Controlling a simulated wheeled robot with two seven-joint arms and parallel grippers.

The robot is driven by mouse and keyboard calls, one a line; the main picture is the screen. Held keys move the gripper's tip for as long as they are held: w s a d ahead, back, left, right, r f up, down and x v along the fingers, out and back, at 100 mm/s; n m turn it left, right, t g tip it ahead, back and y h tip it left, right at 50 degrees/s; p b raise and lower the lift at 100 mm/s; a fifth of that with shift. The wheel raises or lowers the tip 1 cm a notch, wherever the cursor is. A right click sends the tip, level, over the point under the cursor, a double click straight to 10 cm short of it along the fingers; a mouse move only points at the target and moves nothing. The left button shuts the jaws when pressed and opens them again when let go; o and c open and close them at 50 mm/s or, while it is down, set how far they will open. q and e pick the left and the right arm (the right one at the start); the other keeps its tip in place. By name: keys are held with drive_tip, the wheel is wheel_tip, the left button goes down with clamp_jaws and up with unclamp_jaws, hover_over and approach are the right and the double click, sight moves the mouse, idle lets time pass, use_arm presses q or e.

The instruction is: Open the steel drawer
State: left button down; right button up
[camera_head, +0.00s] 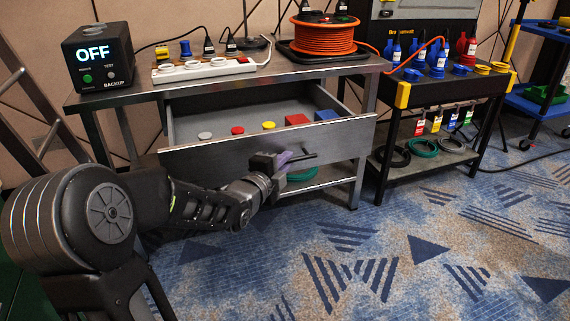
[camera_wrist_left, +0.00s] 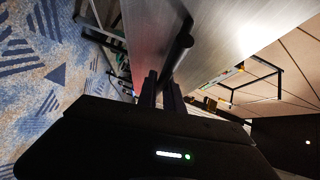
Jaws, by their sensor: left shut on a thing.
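The steel drawer (camera_head: 230,153) is pulled out from under the steel table's top, its inside showing. Its front has a dark bar handle (camera_head: 301,158). My left gripper (camera_head: 281,162) is at the drawer front, shut on the handle. In the left wrist view, the fingers (camera_wrist_left: 162,90) close on the dark handle (camera_wrist_left: 182,48) in front of the brushed drawer front (camera_wrist_left: 225,30). Inside the drawer lie grey, red and yellow discs, a red block (camera_head: 297,120) and a blue block (camera_head: 326,115). My right gripper is in neither view.
The steel table (camera_head: 90,100) bears a black backup box (camera_head: 99,58) reading OFF, a white power strip (camera_head: 205,69) and an orange cable reel (camera_head: 322,36). A black cart (camera_head: 440,95) with coloured plugs stands to the right. The patterned carpet (camera_head: 400,250) in front is clear.

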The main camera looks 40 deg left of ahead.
use_arm(q)
drive_tip(key=c, duration=1.5)
unclamp_jaws()
drive_tip(key=p+v, duration=0.2)
drive_tip(key=v, duration=0.5)
drive_tip(key=shift+s, duration=0.4)
